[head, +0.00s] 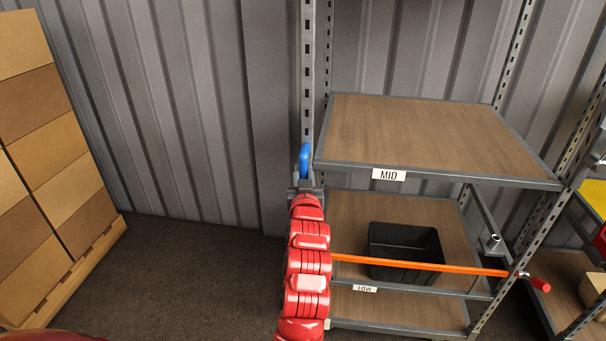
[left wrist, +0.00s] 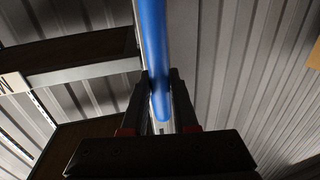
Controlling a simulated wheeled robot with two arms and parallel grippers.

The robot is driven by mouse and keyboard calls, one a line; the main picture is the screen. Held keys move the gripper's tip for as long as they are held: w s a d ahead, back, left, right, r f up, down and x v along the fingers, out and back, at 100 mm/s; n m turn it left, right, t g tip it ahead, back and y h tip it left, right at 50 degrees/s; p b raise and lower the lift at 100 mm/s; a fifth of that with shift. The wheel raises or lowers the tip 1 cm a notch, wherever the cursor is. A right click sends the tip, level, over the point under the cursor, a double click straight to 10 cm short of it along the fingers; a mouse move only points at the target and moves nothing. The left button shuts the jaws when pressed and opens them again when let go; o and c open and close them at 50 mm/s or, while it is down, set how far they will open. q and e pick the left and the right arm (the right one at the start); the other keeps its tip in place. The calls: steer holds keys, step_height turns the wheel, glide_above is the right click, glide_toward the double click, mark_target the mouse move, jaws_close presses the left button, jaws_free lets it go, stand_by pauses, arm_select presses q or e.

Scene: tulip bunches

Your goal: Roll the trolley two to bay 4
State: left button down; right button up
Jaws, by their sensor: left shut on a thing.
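My left gripper (head: 304,182) is in front of the left upright of a metal rack, with my red arm reaching up to it from below. It is shut on a blue curved handle (head: 304,156). In the left wrist view the blue handle (left wrist: 155,50) runs between the two dark fingers of my left gripper (left wrist: 160,88). I cannot tell what the handle is fixed to. No trolley marked two and no sign for bay 4 can be read in these views. My right gripper is not in view.
The rack has a wooden shelf marked MID (head: 430,135) and one marked LOW (head: 350,215) with a black bin (head: 404,240). An orange bar (head: 420,265) crosses its front. Stacked boxes (head: 50,150) stand on a pallet at left. The dark floor (head: 180,270) between is clear.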

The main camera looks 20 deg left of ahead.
arm_select(q)
steer(key=c, duration=0.7)
jaws_free()
steer(key=shift+p+v, duration=3.65)
steer(key=shift+v, duration=5.05)
steer(key=shift+r, duration=0.1)
